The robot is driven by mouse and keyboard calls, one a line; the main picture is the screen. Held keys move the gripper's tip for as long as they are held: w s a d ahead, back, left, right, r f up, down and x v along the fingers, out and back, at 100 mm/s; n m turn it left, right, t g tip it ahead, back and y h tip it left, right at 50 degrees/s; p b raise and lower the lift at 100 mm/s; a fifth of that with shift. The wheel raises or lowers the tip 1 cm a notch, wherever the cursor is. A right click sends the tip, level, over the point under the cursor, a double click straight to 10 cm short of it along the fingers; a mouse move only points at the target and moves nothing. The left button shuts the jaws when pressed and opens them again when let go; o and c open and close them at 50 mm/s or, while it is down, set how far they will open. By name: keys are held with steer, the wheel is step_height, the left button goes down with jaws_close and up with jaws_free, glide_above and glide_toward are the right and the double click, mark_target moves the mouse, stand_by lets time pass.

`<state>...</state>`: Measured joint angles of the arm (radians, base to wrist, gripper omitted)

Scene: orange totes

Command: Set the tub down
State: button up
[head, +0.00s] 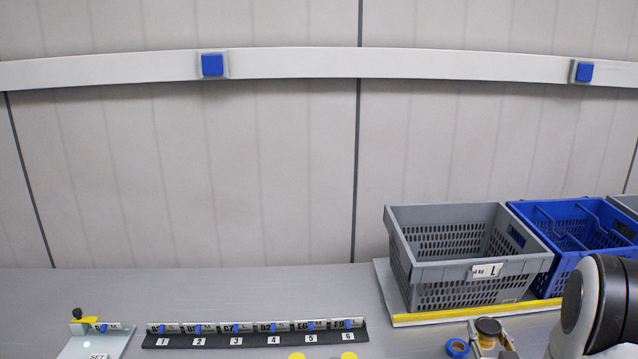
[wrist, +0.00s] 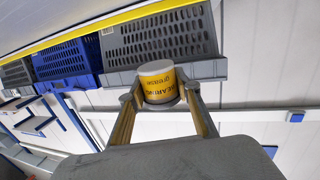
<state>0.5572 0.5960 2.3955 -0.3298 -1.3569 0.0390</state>
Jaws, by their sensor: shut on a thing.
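The tub (wrist: 158,88) is yellow, with dark lettering that reads "bearing grease" upside down in the wrist view and a pale grey round end. My gripper (wrist: 160,97) is shut on it, with one fingertip at each side. In the head view the tub (head: 488,328) shows a dark round top at the bottom edge, in front of the grey crate. My gripper (head: 490,338) is partly cut off there. I cannot tell whether the tub touches a surface, because its underside is out of frame.
A grey crate (head: 455,271) labelled L and a blue crate (head: 560,258) stand at the right, behind a yellow strip (head: 440,315). A blue tape roll (head: 457,348) lies left of the tub. A numbered rack (head: 255,340) holds several tags; the bench (head: 230,293) behind it is clear.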

steer(key=w+a+r+n+y, duration=0.1)
steer(key=w+a+y, duration=0.1)
steer(key=a, duration=0.6)
steer(key=w+a+r+n+y, duration=0.1)
steer(key=w+a, duration=0.1)
steer(key=a, duration=0.7)
steer(key=shift+w+a+n+t+y, duration=0.15)
steer(key=shift+w+n+t+y, duration=0.15)
steer(key=shift+y, duration=0.1)
steer(key=s+d+m+h, duration=0.1)
steer(key=d, duration=0.5)
steer(key=s+d+f+h, duration=0.1)
steer(key=s+d, duration=0.1)
steer(key=d, duration=0.3)
steer(key=s+d+f+m+h, duration=0.1)
steer(key=d+h, duration=0.1)
steer(key=d, duration=0.4)
steer(key=shift+s+d+m+g, duration=0.3)
steer(key=shift+s+d+g, duration=0.05)
steer(key=shift+s+g, duration=0.05)
steer(key=s+d+f+n+y, duration=0.2)
steer(key=s+d+n+y, duration=0.15)
steer(key=s+d, duration=0.6)
steer(key=s+a+n+y, duration=0.3)
steer(key=a+y, duration=0.4)
steer(key=a, duration=0.3)
steer(key=shift+s+n+g, duration=0.3)
steer(key=shift+s+n, duration=0.05)
steer(key=shift+s, duration=0.55)
